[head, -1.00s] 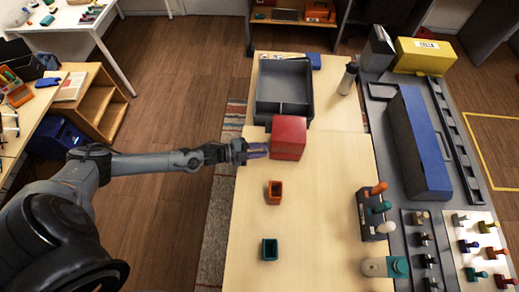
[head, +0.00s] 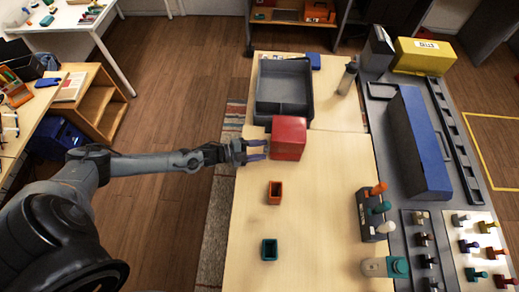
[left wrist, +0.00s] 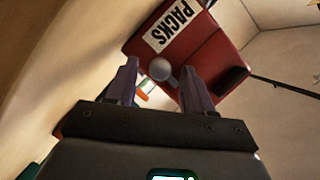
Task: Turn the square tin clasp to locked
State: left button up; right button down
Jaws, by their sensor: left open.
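The square tin (head: 289,138) is a red box on the light wooden table, just below the grey tray in the head view. In the left wrist view the red tin (left wrist: 215,60) carries a white label reading "PACKS". The clasp (left wrist: 160,69) shows there as a round grey knob on a short stem, between the fingertips in the picture. My left gripper (head: 266,149) is open beside the tin's left side; its two fingers (left wrist: 160,82) show apart in the left wrist view. I cannot tell whether they touch the knob. My right gripper is not in view.
An orange cup (head: 274,192) and a teal cup (head: 269,250) stand in front. A bottle (head: 347,78) and a block with colored handles (head: 373,213) are to the right. The table's front middle is clear.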

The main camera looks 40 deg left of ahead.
pick_arm(q)
jog(key=v, duration=1)
jog(key=shift+s+a, duration=0.25)
